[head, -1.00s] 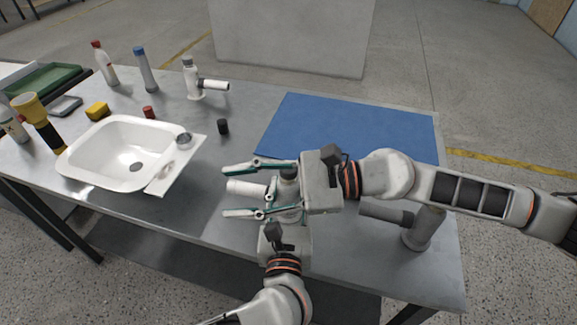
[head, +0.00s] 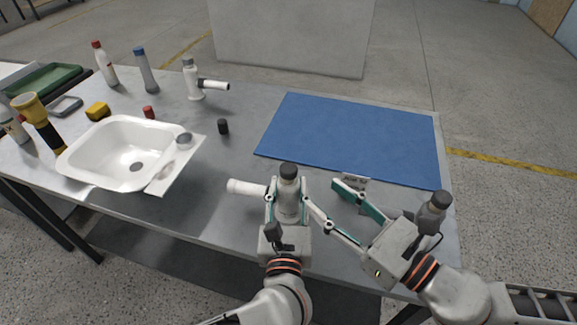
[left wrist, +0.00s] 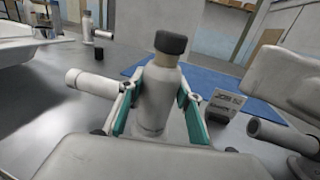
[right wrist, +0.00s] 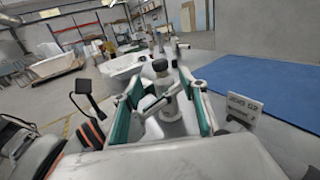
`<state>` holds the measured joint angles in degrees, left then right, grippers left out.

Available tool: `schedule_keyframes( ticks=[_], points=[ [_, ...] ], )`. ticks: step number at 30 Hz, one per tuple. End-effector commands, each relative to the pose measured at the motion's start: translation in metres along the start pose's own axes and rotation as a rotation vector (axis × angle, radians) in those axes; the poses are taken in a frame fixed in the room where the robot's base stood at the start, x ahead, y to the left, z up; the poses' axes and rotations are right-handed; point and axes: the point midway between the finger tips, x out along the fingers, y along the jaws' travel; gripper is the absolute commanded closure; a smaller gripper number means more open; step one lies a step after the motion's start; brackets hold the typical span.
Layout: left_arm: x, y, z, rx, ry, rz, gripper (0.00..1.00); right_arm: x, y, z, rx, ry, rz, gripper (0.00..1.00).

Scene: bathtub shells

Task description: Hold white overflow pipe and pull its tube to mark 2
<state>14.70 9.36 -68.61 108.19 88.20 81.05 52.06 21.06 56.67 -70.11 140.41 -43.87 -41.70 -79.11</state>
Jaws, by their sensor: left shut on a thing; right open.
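The white overflow pipe (head: 289,203) stands upright on the table with a dark cap; its white tube (head: 246,188) sticks out to the left. My left gripper (head: 287,190) is shut around the pipe's body. In the left wrist view the body (left wrist: 154,103) sits between the teal fingers, and the tube (left wrist: 90,83) extends left. No marks on the tube can be read. My right gripper (head: 321,194) is open and empty, right of the pipe, its opening facing it. In the right wrist view the pipe (right wrist: 164,90) shows between its spread fingers.
A small lettered card (left wrist: 228,97) stands right of the pipe. A grey pipe (head: 434,212) is at the right, partly behind my right gripper. A blue mat (head: 355,135) lies behind. A white basin (head: 130,150) and another white pipe (head: 194,82) are to the left and back.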

Motion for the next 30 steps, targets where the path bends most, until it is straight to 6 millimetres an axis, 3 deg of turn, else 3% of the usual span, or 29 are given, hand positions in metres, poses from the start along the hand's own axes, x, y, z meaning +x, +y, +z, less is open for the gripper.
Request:
schedule_keyframes(
  ticks=[18, 30],
  points=[
    [0.0, 0.0, 0.0, 0.0, 0.0, 0.0, 0.91, 0.101, 0.001, 0.002, -0.004, -0.004, 0.003, 0.57],
    [0.0, 0.0, 0.0, 0.0, 0.0, 0.0, 0.91, 0.116, 0.001, 0.001, -0.002, -0.002, 0.003, 0.57]
  ],
)
